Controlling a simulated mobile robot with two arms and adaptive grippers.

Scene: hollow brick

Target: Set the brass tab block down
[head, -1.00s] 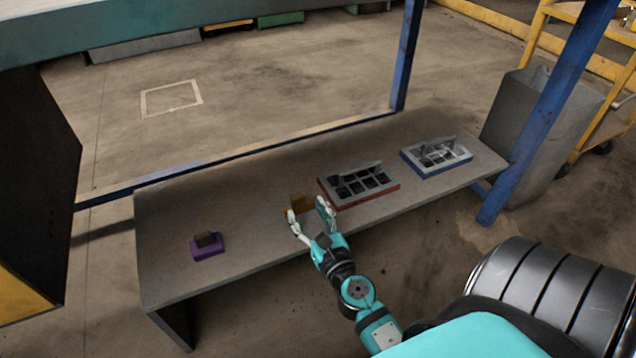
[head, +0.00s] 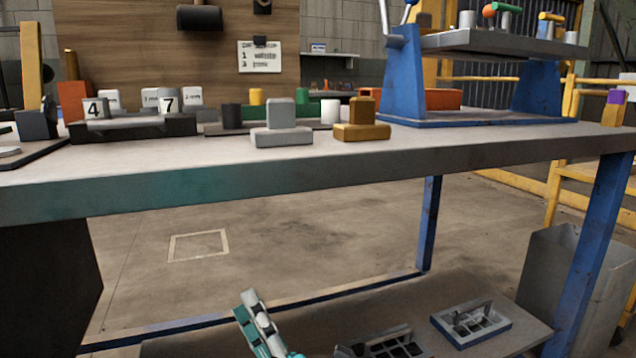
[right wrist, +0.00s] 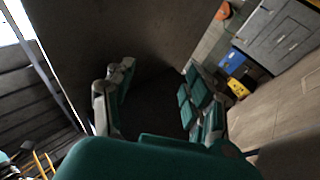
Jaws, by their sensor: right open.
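A brass-coloured block with an upright tab (head: 362,121) stands on the upper bench (head: 330,170), just right of a similar grey block (head: 281,125). My right gripper (head: 254,306) is low in the head view, below the bench's front edge and above the lower shelf (head: 440,290). It is well apart from the brass block on the bench. In the right wrist view the two fingers (right wrist: 158,95) stand apart with nothing visible between them. The shelf surface below the gripper is cut off by the frame. My left gripper is not in view.
On the lower shelf are a blue-edged tray (head: 471,323) and a dark compartment tray (head: 385,343). On the bench are a numbered block rack (head: 135,126) and a blue stand (head: 405,85). A grey bin (head: 570,270) stands at the right.

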